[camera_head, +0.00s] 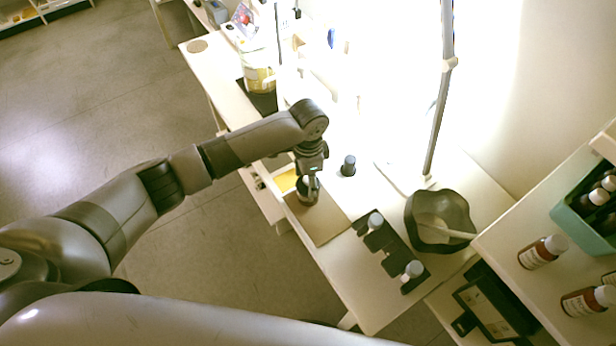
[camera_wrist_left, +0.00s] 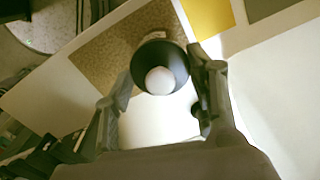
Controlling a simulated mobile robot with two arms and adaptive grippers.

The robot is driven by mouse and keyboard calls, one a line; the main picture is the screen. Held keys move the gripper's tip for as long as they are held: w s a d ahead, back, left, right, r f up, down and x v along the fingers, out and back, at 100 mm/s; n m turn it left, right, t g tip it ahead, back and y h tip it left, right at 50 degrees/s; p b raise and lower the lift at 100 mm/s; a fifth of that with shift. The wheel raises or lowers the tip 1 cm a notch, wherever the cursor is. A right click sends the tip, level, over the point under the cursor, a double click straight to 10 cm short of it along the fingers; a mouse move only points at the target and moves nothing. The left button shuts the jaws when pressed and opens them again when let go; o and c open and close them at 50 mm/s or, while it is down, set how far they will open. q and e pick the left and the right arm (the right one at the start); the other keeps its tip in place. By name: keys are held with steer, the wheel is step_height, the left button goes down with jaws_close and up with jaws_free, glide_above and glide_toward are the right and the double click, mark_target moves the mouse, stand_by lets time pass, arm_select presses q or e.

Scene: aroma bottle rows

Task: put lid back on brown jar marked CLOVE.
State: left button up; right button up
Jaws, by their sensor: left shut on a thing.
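My left gripper (camera_head: 308,196) reaches down over the tan mat (camera_head: 330,222) on the white table. In the left wrist view its two fingers (camera_wrist_left: 158,98) are shut around a dark round piece (camera_wrist_left: 147,57) with a pale round centre. I cannot tell whether this piece is a lid or the top of a jar, or whether it touches the mat. A dark bottle with a grey-blue top (camera_head: 348,167) stands just right of the gripper. No label marked CLOVE can be read. My right gripper is not in view.
A dark rack (camera_head: 390,247) with pale-capped bottles and a dark bowl (camera_head: 412,208) with a pale pestle stand to the right. Labelled brown bottles (camera_head: 536,256) with pale caps and a teal crate (camera_head: 568,215) sit on the right shelf. A yellow patch (camera_head: 285,181) lies by the mat.

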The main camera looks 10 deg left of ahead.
arm_select(q)
steer(key=shift+p, duration=0.35)
stand_by(0.3)
stand_by(0.6)
steer(key=shift+f+p, duration=0.15)
steer(key=shift+p, duration=0.5)
stand_by(0.7)
steer(key=o, duration=1)
steer(key=o, duration=0.5)
